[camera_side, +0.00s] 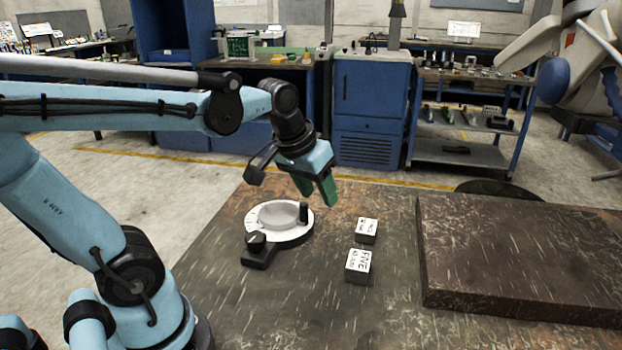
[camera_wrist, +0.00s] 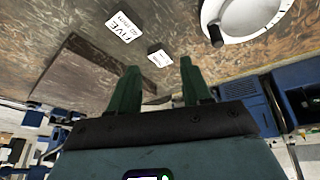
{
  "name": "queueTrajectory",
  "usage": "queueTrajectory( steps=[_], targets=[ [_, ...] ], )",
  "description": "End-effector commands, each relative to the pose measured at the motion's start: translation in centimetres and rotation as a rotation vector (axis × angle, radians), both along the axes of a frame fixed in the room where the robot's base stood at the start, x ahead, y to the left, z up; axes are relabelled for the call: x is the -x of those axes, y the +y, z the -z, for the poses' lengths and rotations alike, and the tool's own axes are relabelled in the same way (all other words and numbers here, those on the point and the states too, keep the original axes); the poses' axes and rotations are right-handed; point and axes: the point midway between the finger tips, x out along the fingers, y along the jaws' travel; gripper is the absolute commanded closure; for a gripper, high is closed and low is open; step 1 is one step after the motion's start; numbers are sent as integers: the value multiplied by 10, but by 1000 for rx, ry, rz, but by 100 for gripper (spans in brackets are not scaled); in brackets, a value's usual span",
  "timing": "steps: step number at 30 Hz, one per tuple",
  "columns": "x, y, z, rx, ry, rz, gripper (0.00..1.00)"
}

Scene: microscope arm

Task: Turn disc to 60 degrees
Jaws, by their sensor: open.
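The disc (camera_side: 265,214) is a white round dial with a raised pale centre, lying flat on the table. A dark upright peg (camera_side: 303,213) stands on its right rim. A black block (camera_side: 257,249) sits at its front left edge. In the wrist view the disc (camera_wrist: 252,14) is cut off at the top right, with its dark peg (camera_wrist: 215,36) showing. My gripper (camera_side: 318,194) has green fingers and hangs above and behind the peg, apart from it. In the wrist view its two fingers (camera_wrist: 158,78) are spread with nothing between them.
Two small labelled cubes stand right of the disc, one nearer (camera_side: 357,266) and one farther (camera_side: 367,231). A thick dark slab (camera_side: 520,255) covers the table's right side. The table (camera_side: 310,310) is clear in front of the disc.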

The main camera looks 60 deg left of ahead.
Motion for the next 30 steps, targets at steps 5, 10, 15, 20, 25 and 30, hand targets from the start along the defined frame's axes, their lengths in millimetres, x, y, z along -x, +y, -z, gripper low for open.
queueTrajectory(
  steps=[5,10,15,20,25,30],
  targets=[
    [-22,42,-9,66,142,-217,52],
    [-34,81,-10,124,263,-404,52],
    [-40,106,-7,160,341,-525,52],
    [-41,115,-5,172,368,-566,52],
    [-41,115,9,172,370,-567,52],
    [-41,114,34,173,369,-566,52]
  ],
)
